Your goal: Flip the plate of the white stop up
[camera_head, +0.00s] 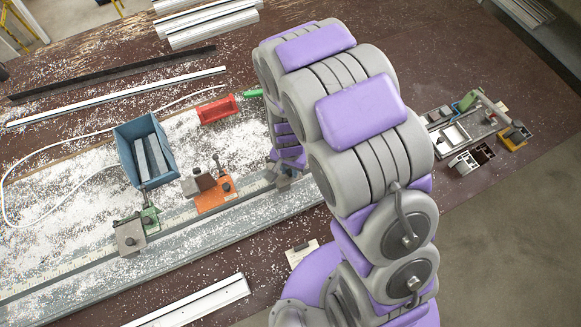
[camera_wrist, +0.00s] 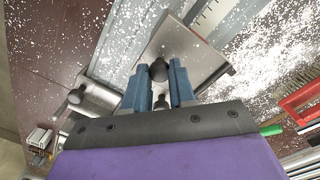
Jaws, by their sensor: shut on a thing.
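In the wrist view, the blue fingers of my gripper (camera_wrist: 161,84) are shut on a dark round knob (camera_wrist: 158,70). The knob is on a grey metal plate (camera_wrist: 185,47), which looks tilted in this view. I take this to be the plate of the white stop; the stop's white body cannot be made out. In the head view, my arm hides most of this stop. Only a small grey part (camera_head: 283,183) shows on the rail beside my arm.
An orange stop (camera_head: 213,198) and a green stop (camera_head: 150,216) stand further left along the metal rail (camera_head: 75,262). White chips cover much of the bench.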

